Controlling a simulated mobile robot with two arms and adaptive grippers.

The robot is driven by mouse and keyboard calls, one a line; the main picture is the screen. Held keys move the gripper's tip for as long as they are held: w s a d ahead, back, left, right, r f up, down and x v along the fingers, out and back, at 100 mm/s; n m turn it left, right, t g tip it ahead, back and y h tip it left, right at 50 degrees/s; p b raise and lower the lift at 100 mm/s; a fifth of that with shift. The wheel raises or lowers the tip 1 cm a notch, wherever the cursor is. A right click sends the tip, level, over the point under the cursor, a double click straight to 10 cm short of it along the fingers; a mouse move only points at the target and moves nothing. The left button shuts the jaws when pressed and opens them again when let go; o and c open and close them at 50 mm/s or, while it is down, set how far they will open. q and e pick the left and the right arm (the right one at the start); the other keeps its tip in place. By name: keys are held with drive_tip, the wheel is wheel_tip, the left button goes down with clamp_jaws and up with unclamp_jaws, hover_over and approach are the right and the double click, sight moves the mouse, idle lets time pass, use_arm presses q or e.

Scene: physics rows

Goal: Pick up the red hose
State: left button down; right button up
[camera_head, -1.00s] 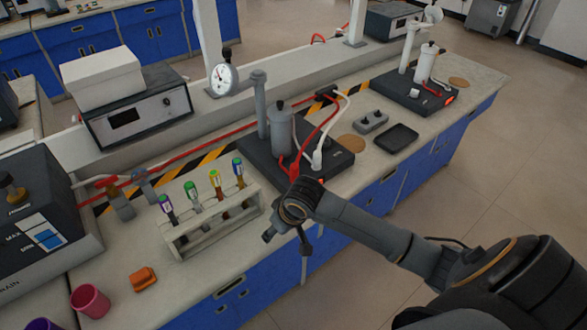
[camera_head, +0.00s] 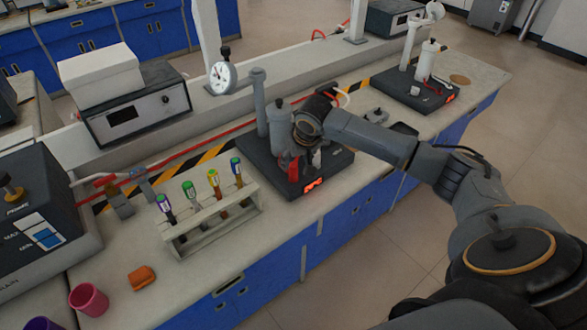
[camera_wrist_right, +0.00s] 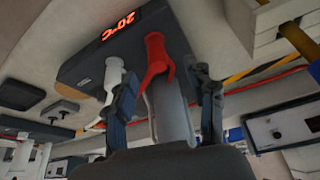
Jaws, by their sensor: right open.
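The red hose (camera_wrist_right: 155,58) hangs in the right wrist view, its red end in front of a grey cylinder (camera_wrist_right: 172,120). My right gripper (camera_wrist_right: 163,84) is open, with one finger on each side of the hose and cylinder in the picture. I cannot tell whether it touches them. A white hose (camera_wrist_right: 113,74) hangs close to the left finger. My left gripper is not in view.
A test tube rack (camera_head: 213,228) stands left of the heater, near the bench front. A second heater (camera_head: 420,92) stands at the back right. A dial gauge (camera_head: 222,78) is behind.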

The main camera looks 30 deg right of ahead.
sight(295, 166)
drive_tip(key=x, duration=0.2)
drive_tip(key=p+x, duration=0.1)
drive_tip(key=x, duration=0.3)
drive_tip(key=shift+w+d+f, duration=0.15)
drive_tip(key=shift+d+f, duration=0.1)
drive_tip(key=shift+d, duration=0.1)
clamp_jaws()
